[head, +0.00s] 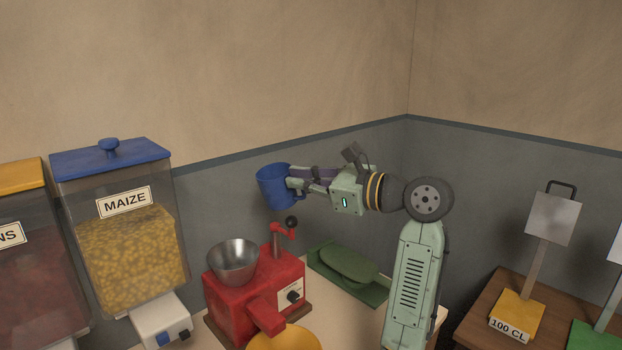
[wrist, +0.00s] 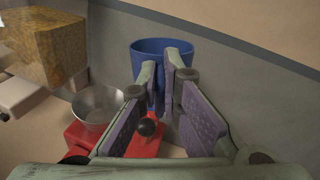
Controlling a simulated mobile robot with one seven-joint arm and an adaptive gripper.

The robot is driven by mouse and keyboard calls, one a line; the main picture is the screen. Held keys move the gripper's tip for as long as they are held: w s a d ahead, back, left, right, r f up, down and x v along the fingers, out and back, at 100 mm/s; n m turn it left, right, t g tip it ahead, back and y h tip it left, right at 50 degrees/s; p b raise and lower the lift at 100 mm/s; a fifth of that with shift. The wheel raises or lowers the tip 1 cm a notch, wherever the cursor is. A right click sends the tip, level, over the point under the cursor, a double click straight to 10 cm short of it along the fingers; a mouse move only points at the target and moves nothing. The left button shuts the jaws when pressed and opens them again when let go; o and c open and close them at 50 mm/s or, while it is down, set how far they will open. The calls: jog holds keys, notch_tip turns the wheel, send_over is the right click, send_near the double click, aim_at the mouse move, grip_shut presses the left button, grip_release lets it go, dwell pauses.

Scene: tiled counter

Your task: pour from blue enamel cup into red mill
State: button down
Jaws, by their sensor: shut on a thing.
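The blue enamel cup (head: 273,188) is held in the air, close to upright, above and behind the red mill. It also shows at the fingertips in the wrist view (wrist: 162,47). My gripper (head: 296,182) comes from the right and is shut on the cup's near side; in the wrist view my gripper (wrist: 165,75) has its fingertips close together at the cup. The red mill (head: 250,296) stands on the counter with a metal bowl-shaped hopper (head: 233,262) on top and a crank with a black knob (head: 291,222). The cup's contents cannot be seen.
A maize dispenser (head: 127,240) with a blue lid stands left of the mill. A yellow dish (head: 285,339) sits in front of it. A green scale-like tray (head: 348,266) lies behind right. A 100 CL scoop stand (head: 517,315) is on a wooden table at right.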

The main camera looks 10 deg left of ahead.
aim_at(274, 185)
jog(key=shift+s+a+f+n+h, duration=0.15)
jog(key=shift+s+a+f+n, duration=0.15)
jog(key=shift+s+a, duration=0.35)
jog(key=shift+s+a+f+n+h, duration=0.2)
jog(key=shift+s+a+f, duration=0.2)
jog(key=shift+a, duration=0.45)
jog(key=shift+r+n+h, duration=0.55)
jog(key=shift+r+n, duration=0.05)
jog(key=shift+r, duration=0.05)
jog(key=shift+s+a+r+n+h, duration=0.15)
jog(key=shift+s+n+h, duration=0.05)
jog(key=shift+n+h, duration=0.35)
jog(key=shift+s+a+n+b, duration=0.15)
jog(key=shift+n+b, duration=0.2)
jog(key=shift+b, duration=0.45)
jog(key=shift+s+a+n+t+h+b, duration=0.2)
jog(key=shift+a+n+t+h+b, duration=0.25)
jog(key=shift+n+h+b, duration=0.55)
jog(key=shift+s+a+f+n+t+h+b, duration=0.25)
jog(key=shift+s+a+n+h+b, duration=0.1)
jog(key=shift+n+h+b, duration=0.45)
jog(key=shift+a+r, duration=0.1)
jog(key=shift+r, duration=0.15)
jog(key=shift+p, duration=0.4)
jog(key=shift+s+f, duration=0.1)
